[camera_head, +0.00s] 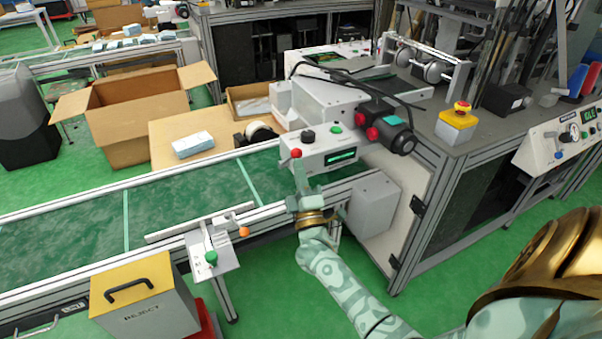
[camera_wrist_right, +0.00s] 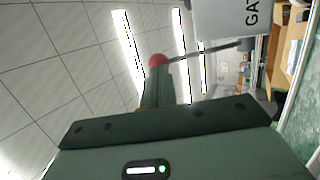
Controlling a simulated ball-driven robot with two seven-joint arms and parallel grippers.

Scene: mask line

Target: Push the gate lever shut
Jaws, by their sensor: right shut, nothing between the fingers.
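The gate lever shows as a red ball knob (camera_head: 296,153) at the left end of the white control box (camera_head: 318,150) with a green display. In the right wrist view the red knob (camera_wrist_right: 158,61) sits on a thin dark rod (camera_wrist_right: 205,51) that runs to a pale box (camera_wrist_right: 228,18) with the letters "GA". My right gripper (camera_head: 301,174) is shut and empty, fingers up, just below the knob in the head view. In the wrist view the fingers (camera_wrist_right: 157,88) end right at the knob; I cannot tell whether they touch. My left gripper is not in view.
A green conveyor belt (camera_head: 185,205) runs left of the lever. A grey box (camera_head: 374,204) stands beside my right gripper. A small panel with a green button (camera_head: 211,257) and a reject bin (camera_head: 146,297) stand at the front left. Open floor lies at lower centre.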

